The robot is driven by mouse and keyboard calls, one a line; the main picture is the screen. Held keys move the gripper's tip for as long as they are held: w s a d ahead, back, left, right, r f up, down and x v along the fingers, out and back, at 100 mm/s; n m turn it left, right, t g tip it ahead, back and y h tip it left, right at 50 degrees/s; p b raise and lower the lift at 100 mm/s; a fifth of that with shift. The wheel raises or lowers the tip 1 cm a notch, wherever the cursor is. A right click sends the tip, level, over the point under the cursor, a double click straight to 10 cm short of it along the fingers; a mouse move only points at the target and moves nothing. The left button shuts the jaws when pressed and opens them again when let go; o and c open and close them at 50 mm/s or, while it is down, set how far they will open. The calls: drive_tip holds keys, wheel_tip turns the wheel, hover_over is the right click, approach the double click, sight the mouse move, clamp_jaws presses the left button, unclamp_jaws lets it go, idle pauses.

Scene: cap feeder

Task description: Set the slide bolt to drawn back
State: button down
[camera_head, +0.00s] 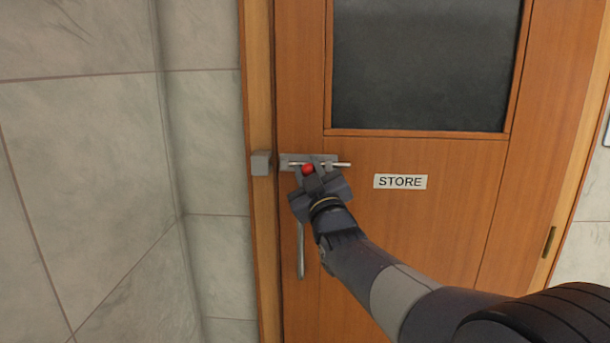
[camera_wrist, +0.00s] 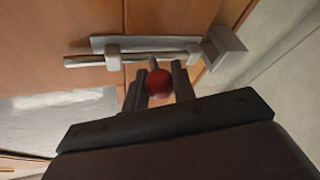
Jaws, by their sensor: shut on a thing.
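The slide bolt is a pale metal rod (camera_head: 343,164) on a grey backplate (camera_head: 285,159) on the wooden door. Its rod (camera_wrist: 82,61) also shows in the wrist view, running through guides. A grey keeper block (camera_head: 261,163) sits on the door frame to the left; it is at upper right in the wrist view (camera_wrist: 228,42). The rod sticks out past the plate's right end, and its left end appears short of the keeper. My gripper (camera_head: 310,170) is shut on the bolt's red knob (camera_head: 308,169), which shows between the fingers in the wrist view (camera_wrist: 159,83).
A vertical door handle (camera_head: 300,250) hangs below the bolt, close to my gripper. A STORE sign (camera_head: 400,181) is on the door to the right, under a dark window (camera_head: 425,65). A tiled wall (camera_head: 80,150) stands at the left.

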drive_tip(key=c, duration=1.2)
unclamp_jaws()
drive_tip(key=shift+d, duration=0.3)
drive_tip(key=b+v, duration=0.2)
drive_tip(key=v, duration=0.8)
drive_tip(key=shift+s+f+b, duration=0.1)
drive_tip(key=shift+s+b, duration=0.2)
drive_tip(key=shift+s, duration=0.1)
drive_tip(key=shift+w, duration=0.1)
drive_tip(key=p+x, duration=0.3)
drive_tip(key=x, duration=0.8)
drive_tip(key=shift+a, duration=0.7)
